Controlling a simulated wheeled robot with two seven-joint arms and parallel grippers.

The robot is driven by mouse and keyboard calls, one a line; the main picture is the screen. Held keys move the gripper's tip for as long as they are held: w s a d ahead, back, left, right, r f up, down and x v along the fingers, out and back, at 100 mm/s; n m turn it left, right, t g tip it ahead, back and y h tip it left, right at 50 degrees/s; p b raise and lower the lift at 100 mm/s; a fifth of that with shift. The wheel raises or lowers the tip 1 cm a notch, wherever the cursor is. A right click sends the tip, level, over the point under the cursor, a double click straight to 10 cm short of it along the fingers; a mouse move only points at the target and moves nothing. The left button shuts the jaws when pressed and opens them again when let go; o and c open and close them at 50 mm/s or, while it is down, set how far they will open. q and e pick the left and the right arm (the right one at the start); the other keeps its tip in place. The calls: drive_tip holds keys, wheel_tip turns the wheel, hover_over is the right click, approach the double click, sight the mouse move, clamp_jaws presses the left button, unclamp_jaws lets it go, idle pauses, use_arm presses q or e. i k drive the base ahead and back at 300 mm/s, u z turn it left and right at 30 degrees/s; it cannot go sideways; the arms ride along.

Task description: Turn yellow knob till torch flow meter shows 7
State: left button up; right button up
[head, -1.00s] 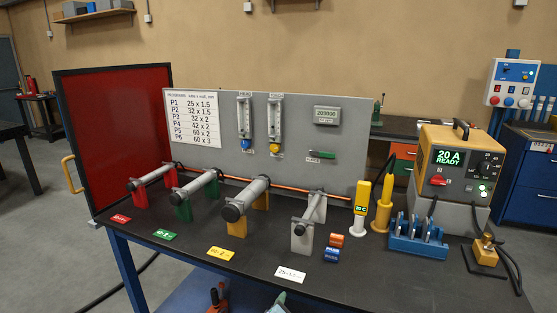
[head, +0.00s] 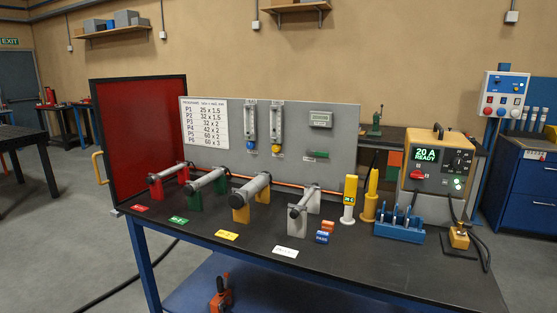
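A grey panel (head: 228,170) stands at the back of the dark workbench. Two clear flow meters are mounted on it side by side. The left flow meter (head: 250,122) has a blue knob (head: 250,147) at its foot. The right flow meter (head: 277,122) has a yellow knob (head: 276,148) at its foot. The labels and scales on both meters are too small to read, so the reading cannot be told. Neither of my grippers shows in the head view.
Pipes on red, green, yellow and grey stands (head: 299,238) line the bench (head: 340,260) before the panel. A blue rack (head: 399,232), yellow torch-like tools (head: 369,195) and a power unit (head: 437,165) reading "20 A READY" stand to the right.

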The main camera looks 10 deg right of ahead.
sight(276, 148)
drive_tip(key=u, duration=0.85)
drive_tip(key=i, duration=1.6)
drive_tip(key=z, duration=0.4)
